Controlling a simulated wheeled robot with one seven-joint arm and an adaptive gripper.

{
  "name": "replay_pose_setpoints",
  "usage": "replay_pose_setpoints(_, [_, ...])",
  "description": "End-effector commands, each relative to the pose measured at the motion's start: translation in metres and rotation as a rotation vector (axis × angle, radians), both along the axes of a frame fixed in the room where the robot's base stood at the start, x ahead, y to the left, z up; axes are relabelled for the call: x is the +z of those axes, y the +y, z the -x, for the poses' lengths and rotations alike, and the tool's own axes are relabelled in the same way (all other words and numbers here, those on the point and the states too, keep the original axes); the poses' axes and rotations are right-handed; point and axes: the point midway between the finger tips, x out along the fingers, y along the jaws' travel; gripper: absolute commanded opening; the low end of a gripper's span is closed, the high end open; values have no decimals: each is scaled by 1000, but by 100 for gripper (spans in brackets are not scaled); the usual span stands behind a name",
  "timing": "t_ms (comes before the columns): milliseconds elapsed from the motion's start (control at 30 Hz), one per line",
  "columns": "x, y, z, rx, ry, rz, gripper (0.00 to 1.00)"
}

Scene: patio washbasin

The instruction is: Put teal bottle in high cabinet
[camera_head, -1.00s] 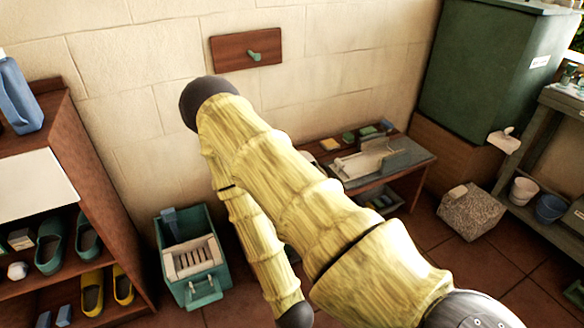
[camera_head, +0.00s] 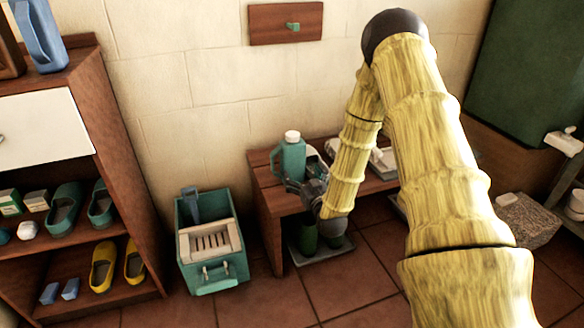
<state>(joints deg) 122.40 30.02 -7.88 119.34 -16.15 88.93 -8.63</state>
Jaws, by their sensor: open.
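The teal bottle (camera_head: 292,158) with a white cap stands upright near the left end of a low wooden bench. My gripper (camera_head: 291,184) is open at the lower right of the bottle, close to its base. I cannot tell whether the fingers reach around the bottle or touch it. My yellow-sleeved arm hides part of the bench. A large dark green cabinet (camera_head: 528,75) stands at the right, its upper part out of frame. I cannot tell whether it is the high cabinet.
A wooden shelf unit (camera_head: 110,130) with a white drawer front (camera_head: 40,130), shoes and a blue jug (camera_head: 40,35) stands at the left. A teal crate (camera_head: 213,270) sits on the floor beside the bench. Dark green boots (camera_head: 308,236) stand on a tray under it. Tiled floor is free in front.

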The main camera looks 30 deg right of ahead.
Motion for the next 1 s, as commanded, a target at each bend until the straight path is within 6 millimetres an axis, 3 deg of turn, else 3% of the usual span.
replay_pose_setpoints(300, [-1, -10, -41, -1, -2, 1, 87])
replay_pose_setpoints(567, [-1, -14, -56, 0, -1, 1, 87])
replay_pose_setpoints(1000, [1, -26, -100, 0, 0, 0, 87])
